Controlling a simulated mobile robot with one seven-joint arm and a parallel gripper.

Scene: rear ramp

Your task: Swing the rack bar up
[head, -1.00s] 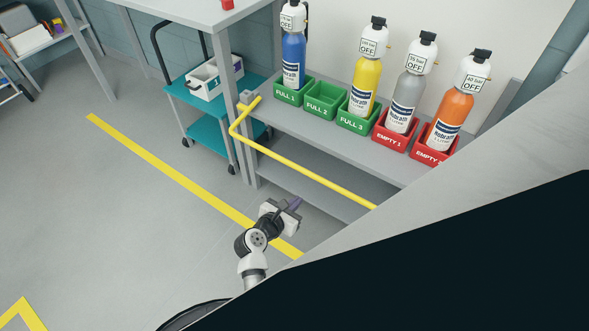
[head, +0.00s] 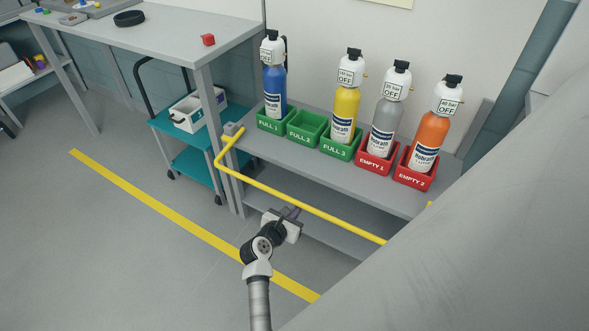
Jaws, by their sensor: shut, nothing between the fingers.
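The yellow rack bar (head: 300,205) runs low across the front of the grey rack. At its left end it bends up to a grey bracket (head: 232,130) on the rack's edge. My gripper (head: 292,212) is shut and empty, just below and in front of the bar's middle stretch. Its fingertips point toward the bar; I cannot tell whether they touch it.
The rack shelf (head: 300,155) holds blue, yellow, grey and orange bottles in green and red bins; the FULL 2 bin (head: 306,127) is empty. A teal cart (head: 190,150) and grey table (head: 150,40) stand left.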

